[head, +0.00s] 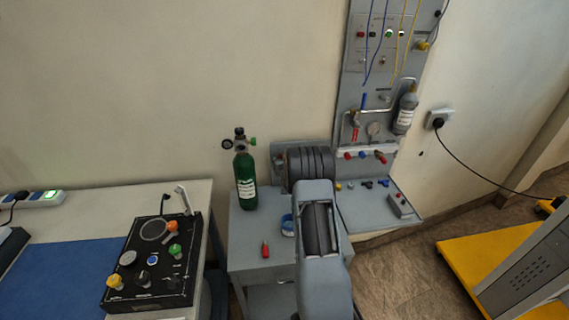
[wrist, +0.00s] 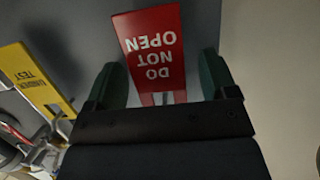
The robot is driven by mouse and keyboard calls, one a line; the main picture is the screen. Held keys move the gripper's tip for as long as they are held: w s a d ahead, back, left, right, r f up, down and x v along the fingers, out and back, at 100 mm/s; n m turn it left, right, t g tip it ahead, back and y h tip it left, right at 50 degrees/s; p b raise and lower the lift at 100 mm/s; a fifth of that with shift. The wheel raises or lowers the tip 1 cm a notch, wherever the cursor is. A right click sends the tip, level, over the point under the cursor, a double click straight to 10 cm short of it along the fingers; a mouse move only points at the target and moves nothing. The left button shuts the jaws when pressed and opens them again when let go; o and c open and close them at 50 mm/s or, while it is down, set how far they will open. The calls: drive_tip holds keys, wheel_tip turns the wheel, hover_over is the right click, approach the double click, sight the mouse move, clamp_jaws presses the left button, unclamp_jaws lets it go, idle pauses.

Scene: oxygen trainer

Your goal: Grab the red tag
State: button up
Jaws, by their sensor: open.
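The red tag (wrist: 150,38) reads "DO NOT OPEN", upside down in the wrist view. It lies ahead of and partly between the two dark green fingers of my gripper (wrist: 161,64), with a gap on each side. My gripper is open and holds nothing. The tag's lower end narrows into strips near the gripper's dark crossbar, which may hide part of it. In the head view my arm hides the gripper, and I cannot make out the tag for sure.
A yellow tag (wrist: 36,82) reading "UNDER TEST" hangs to the left, above metal fittings. In the head view a green cylinder (head: 245,180) stands on the grey cabinet left of my arm, near a red object (head: 265,250). A grey wall panel (head: 372,75) rises behind.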

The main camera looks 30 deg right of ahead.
drive_tip(key=shift+c, duration=0.4)
drive_tip(key=c, duration=0.9)
drive_tip(key=shift+r, duration=0.15)
